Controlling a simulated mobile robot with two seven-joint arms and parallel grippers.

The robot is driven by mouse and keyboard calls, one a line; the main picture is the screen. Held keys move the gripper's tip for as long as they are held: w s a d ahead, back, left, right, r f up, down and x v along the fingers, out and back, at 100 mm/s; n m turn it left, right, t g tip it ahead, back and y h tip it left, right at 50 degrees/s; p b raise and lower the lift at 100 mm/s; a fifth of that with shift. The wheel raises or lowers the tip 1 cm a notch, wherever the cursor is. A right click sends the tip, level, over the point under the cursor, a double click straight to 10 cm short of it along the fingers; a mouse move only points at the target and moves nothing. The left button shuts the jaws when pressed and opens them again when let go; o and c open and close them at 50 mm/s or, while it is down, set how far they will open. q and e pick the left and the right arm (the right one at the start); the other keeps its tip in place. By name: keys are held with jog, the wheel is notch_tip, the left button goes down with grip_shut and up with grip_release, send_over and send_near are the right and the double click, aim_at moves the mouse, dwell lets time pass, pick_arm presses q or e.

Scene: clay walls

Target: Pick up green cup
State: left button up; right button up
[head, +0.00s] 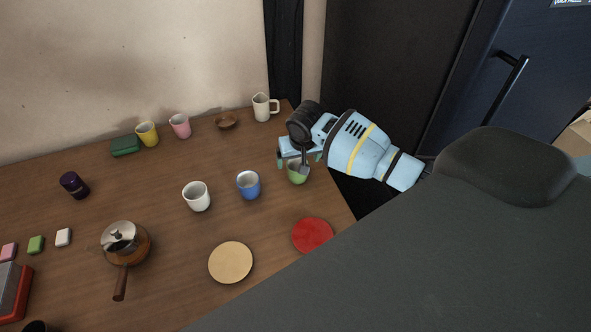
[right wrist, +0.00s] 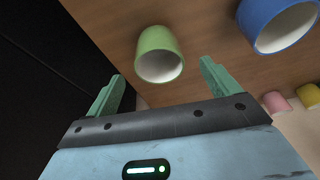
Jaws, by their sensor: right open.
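The green cup (head: 296,176) stands on the wooden table near its right edge, partly hidden by my right gripper in the head view. It also shows in the right wrist view (right wrist: 159,54), ahead of the fingertips and roughly in line with the gap between them. My right gripper (head: 300,160) is open and empty, with its two green fingers (right wrist: 160,80) apart. The cup does not appear to be held. My left gripper is not in view.
A blue cup (head: 248,185) stands just left of the green cup, with a white cup (head: 196,196) farther left. A red plate (head: 313,236) and a tan plate (head: 230,262) lie in front. A white mug (head: 264,107) stands behind, near the table's back corner.

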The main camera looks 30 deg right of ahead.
jog(key=shift+x, duration=1.05)
jog(key=shift+f, duration=0.15)
jog(key=x, duration=0.2)
jog(key=b+x, duration=0.1)
jog(key=x, duration=0.1)
jog(key=shift+s+f, duration=0.2)
jog(key=shift+w+f, duration=0.2)
jog(key=shift+f, duration=0.25)
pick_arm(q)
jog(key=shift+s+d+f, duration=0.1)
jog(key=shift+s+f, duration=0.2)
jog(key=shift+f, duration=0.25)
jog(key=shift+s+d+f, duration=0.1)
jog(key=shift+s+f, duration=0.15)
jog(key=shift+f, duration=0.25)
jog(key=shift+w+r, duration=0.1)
pick_arm(e)
jog(key=shift+r, duration=0.1)
jog(key=shift+c, duration=0.5)
jog(key=shift+d, duration=0.1)
jog(key=c, duration=1)
jog(key=shift+r, duration=0.1)
